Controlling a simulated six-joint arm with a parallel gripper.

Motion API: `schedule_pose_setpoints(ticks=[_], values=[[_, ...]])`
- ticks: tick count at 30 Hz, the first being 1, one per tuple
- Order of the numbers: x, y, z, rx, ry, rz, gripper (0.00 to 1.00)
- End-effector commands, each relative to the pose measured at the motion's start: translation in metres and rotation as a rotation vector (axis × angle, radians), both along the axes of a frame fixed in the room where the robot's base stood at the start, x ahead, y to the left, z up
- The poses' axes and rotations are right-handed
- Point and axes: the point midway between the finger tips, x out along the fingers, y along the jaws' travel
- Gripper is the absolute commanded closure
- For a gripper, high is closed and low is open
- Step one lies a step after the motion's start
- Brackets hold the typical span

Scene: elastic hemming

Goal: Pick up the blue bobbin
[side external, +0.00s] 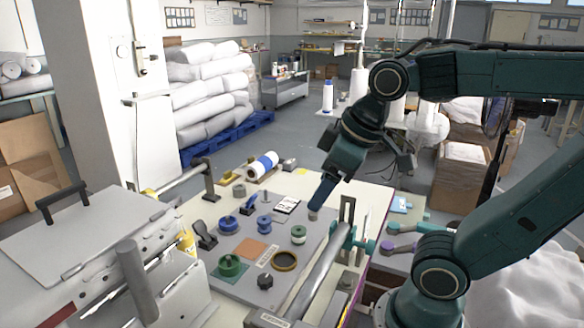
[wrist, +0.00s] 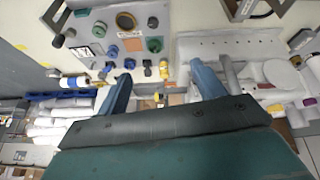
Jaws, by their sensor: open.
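The blue bobbin (side external: 264,223) stands upright near the middle of the grey work board (side external: 232,247). It also shows in the wrist view (wrist: 112,51), beyond the left finger. A wider blue piece on a blue base (side external: 228,224) sits to its left in the side view. A green-and-white bobbin (side external: 298,234) stands to its right. My gripper (side external: 315,206) is above the board's right part, apart from the blue bobbin. In the wrist view my gripper (wrist: 160,70) has its two blue fingers spread wide, with nothing between them.
A green piece on a green base (side external: 229,265), an orange square (side external: 249,249) and a dark-gold ring (side external: 284,260) lie nearby. A white card (side external: 287,205) lies behind the blue bobbin. A metal bar (side external: 315,270) and an upright post border the board's right side.

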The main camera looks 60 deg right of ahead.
Motion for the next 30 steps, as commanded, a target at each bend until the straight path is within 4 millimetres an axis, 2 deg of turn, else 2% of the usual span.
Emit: schedule_pose_setpoints(ticks=[8, 16, 23, 30], values=[[0.054, -0.020, 0.009, -0.118, 0.083, 0.215, 0.32], [0.108, -0.047, 0.005, -0.212, 0.162, 0.445, 0.32], [0.152, -0.075, -0.010, -0.272, 0.226, 0.648, 0.32], [0.195, -0.110, -0.036, -0.314, 0.284, 0.866, 0.32]])
